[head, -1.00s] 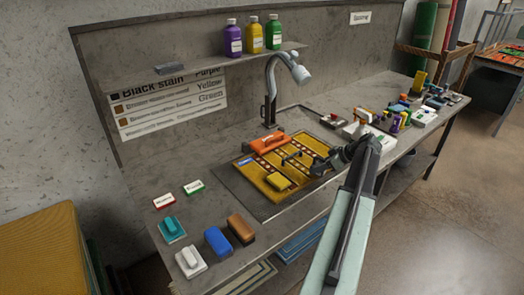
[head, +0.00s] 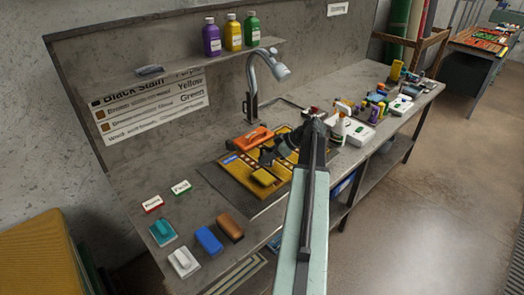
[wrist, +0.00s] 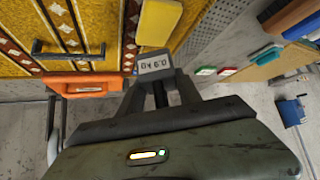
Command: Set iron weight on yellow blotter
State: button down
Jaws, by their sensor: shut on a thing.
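My gripper (wrist: 160,96) is shut on a grey iron weight (wrist: 155,65), whose label reads 0.9 kg upside down in the wrist view. In the head view my gripper (head: 277,150) is over the patterned rug, and the weight cannot be told apart from the dark gripper. The yellow blotter (head: 263,177) is a small pad lying on the rug's near part. How high the weight is above the rug I cannot tell.
An orange-handled tool (head: 253,139) lies on the rug (head: 234,182) at its back left edge. A tap (head: 265,75) rises behind it. Blue (head: 209,239) and brown (head: 230,227) brushes stand at the front left. Bottles and small items crowd the bench to the right.

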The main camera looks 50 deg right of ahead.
aim_at(273, 163)
jog(key=shift+w+a+r, duration=0.15)
jog(key=shift+a+r, duration=0.05)
jog(key=shift+a, duration=0.2)
jog(key=shift+w+a+r, duration=0.15)
jog(key=shift+a, duration=0.2)
notch_tip(273, 163, down, 6)
jog(key=b, duration=0.5)
jog(key=shift+r+b, duration=0.1)
jog(key=shift+b, duration=0.25)
jog(key=shift+f+b, duration=0.55)
jog(key=c, duration=0.7)
grip_release()
jog(key=shift+c, duration=0.2)
jog(key=p+v, duration=0.5)
jog(key=v, duration=0.3)
jog(key=shift+w+p, duration=0.1)
jog(key=shift+p, duration=0.3)
